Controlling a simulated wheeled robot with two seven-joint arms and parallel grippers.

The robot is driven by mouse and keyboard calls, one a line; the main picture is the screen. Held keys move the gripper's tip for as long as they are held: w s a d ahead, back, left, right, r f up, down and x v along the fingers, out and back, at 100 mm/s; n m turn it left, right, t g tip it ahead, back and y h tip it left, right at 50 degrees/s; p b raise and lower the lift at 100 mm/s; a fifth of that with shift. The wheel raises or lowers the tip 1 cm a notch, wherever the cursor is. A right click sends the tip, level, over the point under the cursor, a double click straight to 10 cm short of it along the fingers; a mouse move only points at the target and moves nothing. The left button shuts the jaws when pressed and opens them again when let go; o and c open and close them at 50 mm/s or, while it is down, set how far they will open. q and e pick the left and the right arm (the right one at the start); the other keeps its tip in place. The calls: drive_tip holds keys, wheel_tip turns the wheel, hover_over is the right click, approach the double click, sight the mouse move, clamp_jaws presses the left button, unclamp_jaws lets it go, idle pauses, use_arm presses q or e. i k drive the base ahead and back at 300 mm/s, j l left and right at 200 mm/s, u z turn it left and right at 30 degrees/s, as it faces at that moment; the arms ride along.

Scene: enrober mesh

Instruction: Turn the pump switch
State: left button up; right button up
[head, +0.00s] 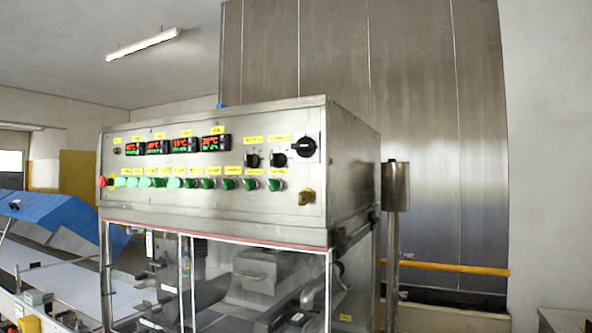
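A steel control box (225,205) stands in the middle of the head view, its panel facing me. A row of several green switches (208,183) runs along the lower panel, the left ones looking paler and brighter. Above the row at the right are two black knobs (253,160) and a larger black rotary switch (306,147). The yellow labels are too small to read, so I cannot tell which one is the pump switch. Neither of my grippers is in view.
Red digital displays (179,146) and a red button (101,182) are also on the panel. Clear framed panes (250,275) enclose machinery below. A conveyor with a blue cover (62,218) is at the left. A steel post (394,235) stands right of the box.

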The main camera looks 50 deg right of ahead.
sight(173, 183)
drive_tip(key=z, duration=1.3)
